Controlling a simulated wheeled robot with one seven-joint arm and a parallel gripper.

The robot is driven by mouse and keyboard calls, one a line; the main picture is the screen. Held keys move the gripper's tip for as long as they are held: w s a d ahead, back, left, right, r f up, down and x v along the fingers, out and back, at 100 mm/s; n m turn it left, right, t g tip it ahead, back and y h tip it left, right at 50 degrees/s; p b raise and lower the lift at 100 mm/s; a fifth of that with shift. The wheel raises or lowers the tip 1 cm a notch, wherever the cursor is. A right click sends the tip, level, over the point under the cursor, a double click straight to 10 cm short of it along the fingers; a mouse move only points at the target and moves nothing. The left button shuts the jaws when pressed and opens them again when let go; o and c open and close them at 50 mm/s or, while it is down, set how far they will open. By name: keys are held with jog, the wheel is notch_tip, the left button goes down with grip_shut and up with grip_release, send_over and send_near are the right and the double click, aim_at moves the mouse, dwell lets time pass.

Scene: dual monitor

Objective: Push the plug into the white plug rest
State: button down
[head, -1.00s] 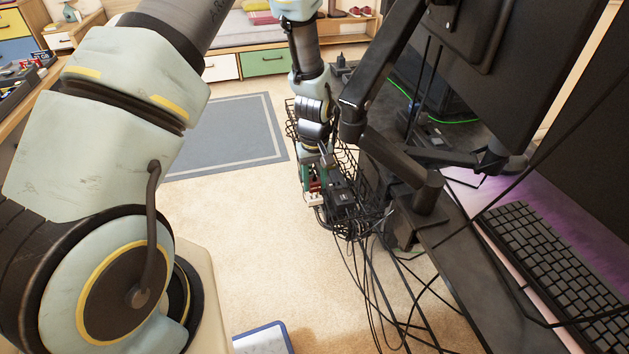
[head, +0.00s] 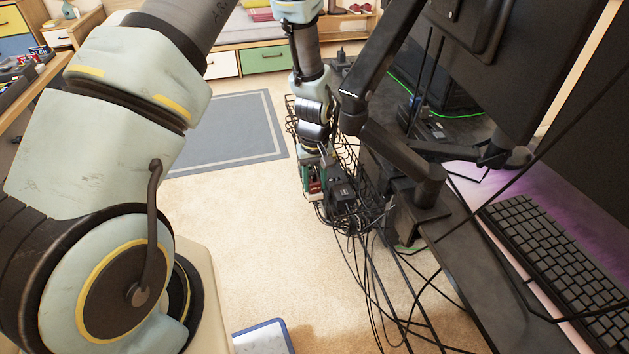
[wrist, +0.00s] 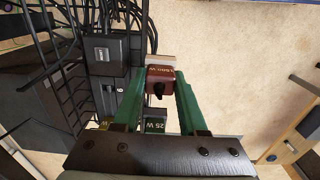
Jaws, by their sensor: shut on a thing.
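A dark red plug (wrist: 160,80) marked with a wattage sits between the green fingers of my gripper (wrist: 158,88) in the wrist view. The fingers are shut on its sides. In the head view my gripper (head: 314,180) points down beside the wire cable basket, with the red plug (head: 315,187) at its tips. A whitish piece (wrist: 161,60) shows just beyond the plug, perhaps the white plug rest; most of it is hidden. I cannot tell whether the plug touches it or sits in it. A green block marked 25 W (wrist: 155,126) shows between the fingers nearer the palm.
Black adapters (wrist: 105,52) and many hanging cables (head: 370,270) crowd close beside the gripper. The desk (head: 450,262) with monitor arm (head: 400,160) and keyboard (head: 540,255) stands at the right. Carpet (head: 240,210) to the left is open.

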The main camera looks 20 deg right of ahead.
aim_at(314, 181)
jog(key=shift+f, duration=0.25)
jog(key=shift+c, duration=1.9)
grip_release()
jog(key=shift+r, duration=0.1)
notch_tip(314, 181, up, 11)
jog(key=shift+f+b, duration=0.2)
jog(key=shift+b, duration=0.45)
jog(key=w+a+r+p, duration=0.1)
jog(key=a+r+p, duration=0.1)
jog(key=a+r, duration=0.5)
jog(key=w+a+r+p, duration=0.1)
jog(key=a+r, duration=0.3)
jog(key=a, duration=0.5)
jog(key=s+a+r+p, duration=0.1)
jog(key=s+a+r, duration=0.2)
jog(key=a, duration=0.4)
jog(key=s+a+r+t+p, duration=0.1)
jog(key=s+a+r, duration=0.2)
jog(key=a, duration=0.4)
jog(key=shift+r+t, duration=0.3)
jog(key=shift+r, duration=0.35)
